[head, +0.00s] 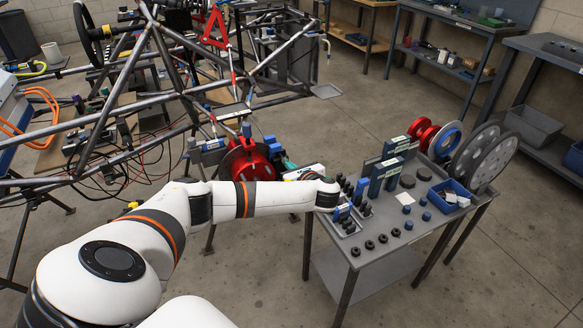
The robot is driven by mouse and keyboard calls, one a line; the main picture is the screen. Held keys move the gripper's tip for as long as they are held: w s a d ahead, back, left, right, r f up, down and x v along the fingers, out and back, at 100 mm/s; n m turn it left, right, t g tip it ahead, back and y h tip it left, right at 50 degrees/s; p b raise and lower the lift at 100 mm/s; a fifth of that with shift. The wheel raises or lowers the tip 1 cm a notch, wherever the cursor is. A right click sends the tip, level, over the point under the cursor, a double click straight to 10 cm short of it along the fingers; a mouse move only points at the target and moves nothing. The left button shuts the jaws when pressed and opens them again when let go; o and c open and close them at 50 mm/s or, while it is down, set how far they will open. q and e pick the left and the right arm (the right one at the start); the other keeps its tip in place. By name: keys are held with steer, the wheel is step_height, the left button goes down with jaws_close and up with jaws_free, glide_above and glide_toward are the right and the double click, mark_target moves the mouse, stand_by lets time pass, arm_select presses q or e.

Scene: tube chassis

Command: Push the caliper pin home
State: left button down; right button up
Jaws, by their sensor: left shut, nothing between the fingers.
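The red brake assembly (240,160) hangs at the near corner of the tube chassis (150,70), partly behind my left arm. Small blue parts (270,142) sit at its right side. I cannot pick out the caliper pin; it is too small or hidden. My left arm reaches across to the right, and its wrist folds back towards the brake assembly. My left gripper (289,176) is shut and empty, close to the right side of the assembly. Its fingertips are small and partly covered by the arm, so I cannot tell whether they touch anything. My right gripper is not in view.
A grey parts table (420,232) stands right of the assembly, carrying blue boxes (385,172), black pucks, a blue bin (449,196) and discs (484,158). My wrist is near its left edge. Workbenches (455,62) line the back. Open floor lies between.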

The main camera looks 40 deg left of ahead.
mark_target(286, 160)
arm_select(q)
steer(key=shift+w+a+r, duration=0.1)
steer(key=shift+w+a, duration=0.2)
steer(key=shift+a, duration=0.45)
steer(key=shift+w+a, duration=0.3)
steer(key=shift+a, duration=0.4)
steer(key=shift+r, duration=0.1)
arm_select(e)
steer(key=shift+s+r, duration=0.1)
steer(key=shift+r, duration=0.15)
